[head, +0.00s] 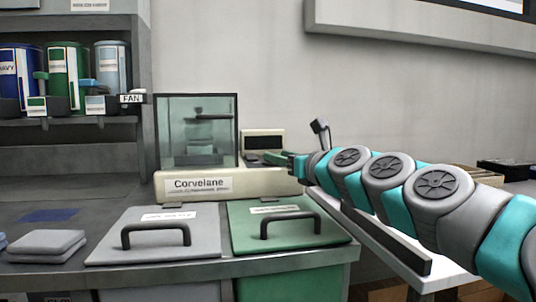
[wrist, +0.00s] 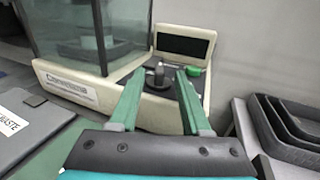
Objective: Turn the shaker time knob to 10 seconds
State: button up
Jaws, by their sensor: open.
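The shaker (head: 172,183) is a cream machine labelled "Corvelane" with a glass chamber (head: 170,130); it also fills the upper left of the wrist view (wrist: 112,92). A dark display (wrist: 184,43) stands at its right end. A dark upright knob (wrist: 158,76) sits on the panel below the display; its setting cannot be read. My gripper (wrist: 158,82) is open, its two green fingers appearing to either side of the knob in the wrist view; contact cannot be told. In the head view my gripper (head: 284,159) reaches the shaker's right end, and the knob is hidden there.
A grey lid (head: 160,247) and a green lid (head: 290,236), both with handles, lie in front of the shaker. Dark stacked trays (wrist: 290,130) stand at the right. A shelf (head: 80,121) with coloured cans is at the left, and a wall behind.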

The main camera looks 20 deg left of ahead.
jog(key=shift+x, duration=2.35)
grip_shut()
